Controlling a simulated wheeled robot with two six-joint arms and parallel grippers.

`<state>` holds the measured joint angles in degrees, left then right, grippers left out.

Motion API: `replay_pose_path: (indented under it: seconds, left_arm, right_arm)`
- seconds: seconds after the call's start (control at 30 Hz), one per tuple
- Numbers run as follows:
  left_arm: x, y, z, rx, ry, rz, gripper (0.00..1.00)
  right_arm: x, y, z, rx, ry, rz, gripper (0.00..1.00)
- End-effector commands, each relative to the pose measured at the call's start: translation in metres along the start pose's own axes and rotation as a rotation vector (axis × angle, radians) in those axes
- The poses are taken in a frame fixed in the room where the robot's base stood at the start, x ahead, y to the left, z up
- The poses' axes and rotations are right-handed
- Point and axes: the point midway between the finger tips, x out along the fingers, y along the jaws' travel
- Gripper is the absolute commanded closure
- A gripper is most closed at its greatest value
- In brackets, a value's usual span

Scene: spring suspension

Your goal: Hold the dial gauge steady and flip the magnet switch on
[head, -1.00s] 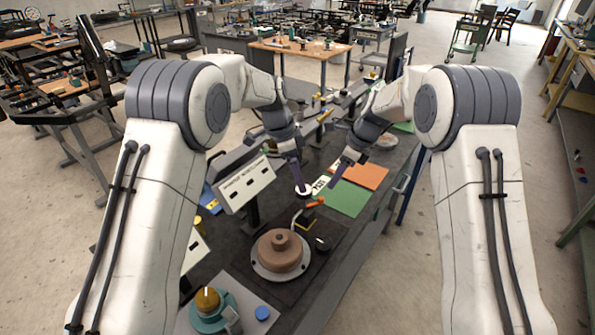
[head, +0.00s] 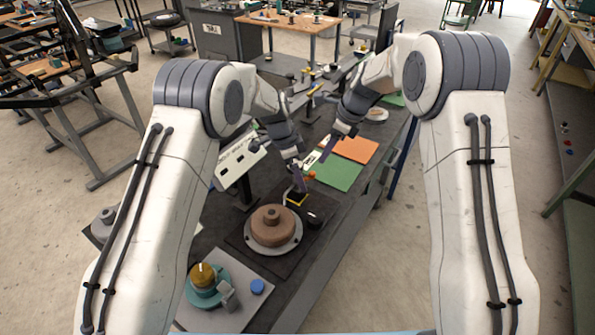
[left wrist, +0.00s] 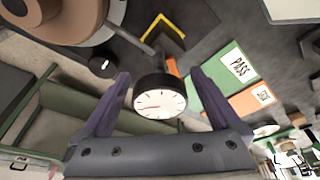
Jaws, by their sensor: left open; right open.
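The dial gauge (left wrist: 160,100), with a white face and black body, sits between the spread purple fingers of my left gripper (left wrist: 165,80) in the left wrist view. The fingers look apart from it. In the head view my left gripper (head: 299,178) covers most of the gauge. A thin rod (left wrist: 130,40) runs beside the gauge. A small orange part (head: 311,174) shows next to it. My right gripper (head: 327,150) is open and empty, a little up and right of the gauge. A black knob with a white mark (left wrist: 103,65) lies near the brown part; I cannot tell whether it is the magnet switch.
A brown stepped round part (head: 272,226) on a metal flange stands on the dark bench. A teal fixture (head: 206,290) and a blue disc (head: 258,286) are in front. Green (head: 336,171) and orange (head: 355,150) mats lie right. A tilted sign panel (head: 241,160) stands left.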

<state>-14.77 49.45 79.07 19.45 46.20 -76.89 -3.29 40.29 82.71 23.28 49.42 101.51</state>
Motion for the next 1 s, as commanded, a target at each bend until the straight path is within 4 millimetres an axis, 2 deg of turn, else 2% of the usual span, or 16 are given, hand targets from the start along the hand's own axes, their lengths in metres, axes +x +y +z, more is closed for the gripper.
replay_pose_path:
  seconds: [0.03, 0.17, 0.2, 0.27, 0.33, 0.47, 0.6, 0.67, 1.0]
  left_arm:
    - [0.0, 0.0, 0.0, 0.0, 0.0, 0.0, 0.11]
    - [0.0, 0.0, 0.0, 0.0, 0.0, 0.0, 0.61]
    - [0.0, 0.0, 0.0, 0.0, 0.0, 0.0, 0.76]
    - [0.0, 0.0, 0.0, 0.0, 0.0, 0.0, 0.99]
    - [0.0, 0.0, 0.0, 0.0, 0.0, 0.0, 1.0]
    - [0.0, 0.0, 0.0, 0.0, 0.0, 0.0, 1.0]
    - [0.0, 0.0, 0.0, 0.0, 0.0, 0.0, 1.0]
    - [-0.001, 0.0, 0.0, 0.0, 0.0, 0.0, 1.0]
    - [-0.001, 0.0, 0.0, 0.0, 0.0, 0.0, 1.0]
  right_arm:
    - [0.0, 0.0, 0.0, 0.0, 0.0, 0.0, 0.5]
    - [0.0, 0.0, 0.0, 0.0, 0.0, 0.0, 0.5]
    - [0.0, 0.0, 0.0, 0.0, 0.0, 0.0, 0.5]
    - [0.0, 0.0, 0.0, 0.0, 0.0, 0.0, 0.5]
    - [0.0, 0.0, 0.0, 0.0, 0.0, 0.0, 0.5]
    - [-0.007, -0.004, -0.013, -0.006, 0.0, 0.005, 1.0]
    - [-0.025, -0.009, -0.048, -0.033, -0.003, 0.029, 1.0]
    - [-0.03, -0.01, -0.056, -0.045, -0.005, 0.036, 1.0]
    - [-0.031, -0.01, -0.059, -0.055, -0.006, 0.042, 1.0]
